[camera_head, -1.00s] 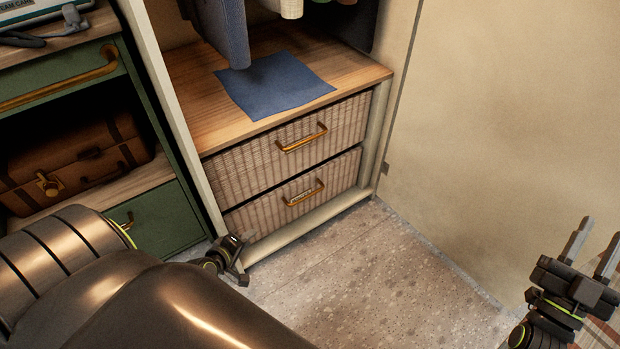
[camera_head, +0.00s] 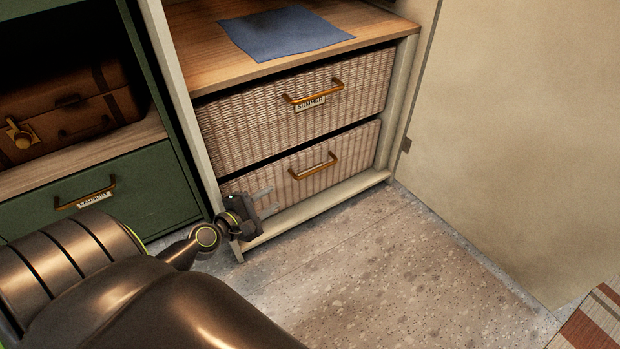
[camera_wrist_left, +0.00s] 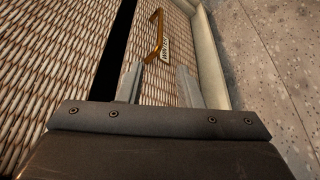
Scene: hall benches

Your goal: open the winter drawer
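The lower wicker drawer (camera_head: 345,175) is closed, with a brass handle (camera_head: 313,167) and a small label mostly hidden behind it. In the left wrist view the handle (camera_wrist_left: 158,32) is beyond the fingertips, and the label beside it (camera_wrist_left: 166,47) seems to read WINTER. My left gripper (camera_head: 271,200) is open and empty, close to the left part of this drawer's front, left of and below the handle. In the left wrist view the fingers (camera_wrist_left: 159,80) are apart with nothing between them. My right gripper is not in view.
A closed wicker drawer (camera_head: 240,127) above has a brass handle and a label that seems to read SUMMER. A blue cloth (camera_head: 285,35) lies on the wooden top. A green cabinet (camera_head: 150,205) with a suitcase stands left. An open beige door panel (camera_head: 510,130) is right.

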